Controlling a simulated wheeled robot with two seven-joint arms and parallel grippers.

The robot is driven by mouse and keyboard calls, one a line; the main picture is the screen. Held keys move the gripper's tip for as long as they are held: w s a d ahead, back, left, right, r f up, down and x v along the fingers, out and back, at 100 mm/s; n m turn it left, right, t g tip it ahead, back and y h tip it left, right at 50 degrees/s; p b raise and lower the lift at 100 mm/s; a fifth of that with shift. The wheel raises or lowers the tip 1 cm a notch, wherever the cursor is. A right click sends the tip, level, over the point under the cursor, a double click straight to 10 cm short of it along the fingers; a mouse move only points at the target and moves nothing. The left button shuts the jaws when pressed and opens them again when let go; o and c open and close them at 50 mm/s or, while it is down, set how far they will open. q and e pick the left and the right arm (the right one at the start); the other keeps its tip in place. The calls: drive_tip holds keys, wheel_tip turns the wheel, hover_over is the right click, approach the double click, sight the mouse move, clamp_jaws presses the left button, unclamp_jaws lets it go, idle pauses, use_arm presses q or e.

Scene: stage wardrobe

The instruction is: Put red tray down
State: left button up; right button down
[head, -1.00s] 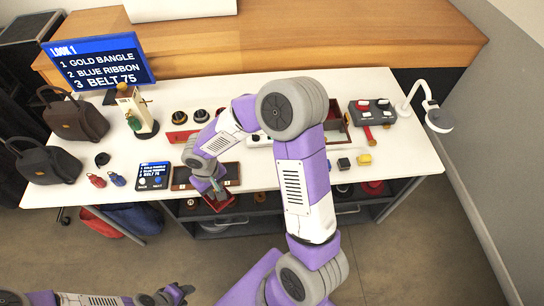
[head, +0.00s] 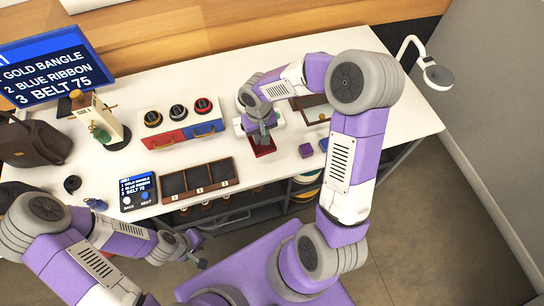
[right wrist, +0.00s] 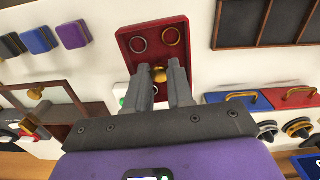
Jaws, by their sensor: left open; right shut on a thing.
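The small red tray (head: 264,151) is over the white table, right of the red and blue drawer box. In the right wrist view the red tray (right wrist: 151,34) holds one silver ring (right wrist: 139,45) and one gold ring (right wrist: 172,36). My right gripper (right wrist: 160,76) is shut on the tray's round gold knob (right wrist: 158,74). I cannot tell whether the tray's underside touches the table. My left gripper (head: 198,252) is open and empty, in front of the table's front edge.
The drawer box (head: 180,140) and the dark three-compartment tray (head: 199,181) lie left of the red tray. Small blocks (head: 306,150) and a framed case (head: 318,112) lie to its right. A tablet (head: 138,192), a screen (head: 50,65) and a lamp (head: 437,75) also stand on the table.

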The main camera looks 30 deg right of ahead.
drive_tip(key=d+f+b, duration=0.1)
drive_tip(key=d, duration=0.1)
drive_tip(key=shift+w+d+f+m+b, duration=0.1)
drive_tip(key=shift+d+f+m+b, duration=0.2)
drive_tip(key=shift+f+m+b, duration=0.1)
drive_tip(key=shift+d+f, duration=0.25)
wheel_tip(320, 180, down, 10)
drive_tip(key=b, duration=0.3)
drive_tip(key=shift+w+r, duration=0.1)
drive_tip(key=shift+r, duration=0.15)
use_arm(q)
wheel_tip(320, 180, down, 6)
drive_tip(key=shift+r, duration=0.1)
use_arm(e)
drive_tip(key=shift+r, duration=0.1)
drive_tip(key=shift+f, duration=0.2)
drive_tip(key=c, duration=1)
unclamp_jaws()
use_arm(q)
drive_tip(key=shift+f, duration=0.25)
use_arm(e)
drive_tip(key=shift+r, duration=0.1)
